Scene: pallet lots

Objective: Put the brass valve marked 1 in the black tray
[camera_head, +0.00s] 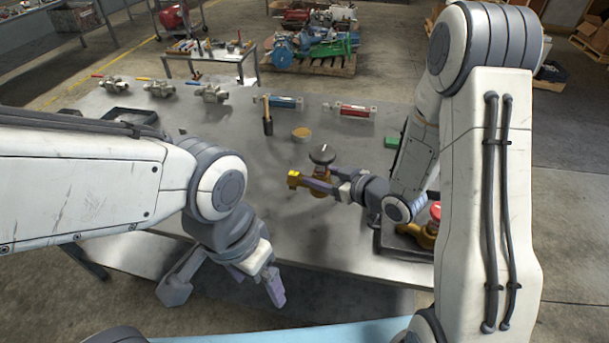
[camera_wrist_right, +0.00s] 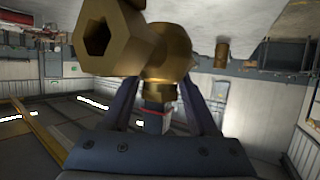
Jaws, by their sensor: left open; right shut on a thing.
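A brass valve (camera_head: 294,179) with a dark round handwheel is in my right gripper (camera_head: 326,186), over the middle of the grey table. My right gripper is shut on it; the right wrist view shows its brass body (camera_wrist_right: 168,58) and hex end large between the fingers (camera_wrist_right: 157,100). I cannot read a number on it. A black tray (camera_head: 382,243) lies at the table's right front, partly hidden by my right arm. A second brass valve (camera_head: 420,235) with a red handwheel stands at that tray. My left gripper (camera_head: 225,288) is open and empty at the table's front edge.
Another black tray (camera_head: 134,116) lies at the left. Several steel valves (camera_head: 158,89) line the back left. A hammer (camera_head: 267,117), a small round tan dish (camera_head: 301,134), blue (camera_head: 287,102) and red (camera_head: 357,110) items and a green block (camera_head: 393,142) lie further back.

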